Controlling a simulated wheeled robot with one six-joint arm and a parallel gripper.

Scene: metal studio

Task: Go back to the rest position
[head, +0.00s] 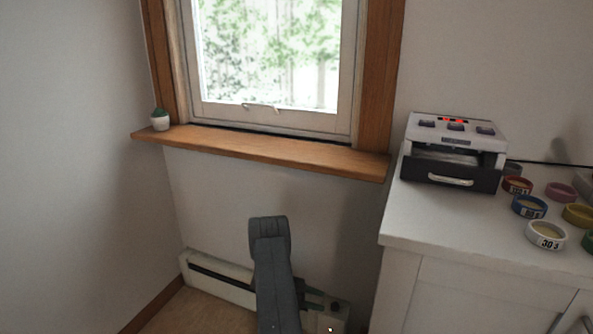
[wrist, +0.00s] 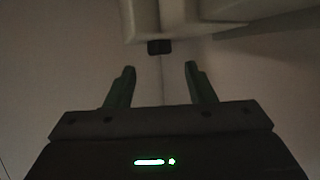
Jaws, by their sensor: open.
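My gripper (wrist: 160,75) shows in the wrist view with its two fingers apart and nothing between them. Beyond the fingertips are a dim pale wall and a light-coloured shape at the top with a small dark block under it. In the head view my grey arm (head: 272,270) rises at the bottom middle, in front of the wall below the window.
A baseboard heater (head: 220,283) runs along the floor. At the right, a white cabinet (head: 420,215) bears a machine with a dark drawer (head: 450,175) and several coloured rings, including a white one (head: 546,236).

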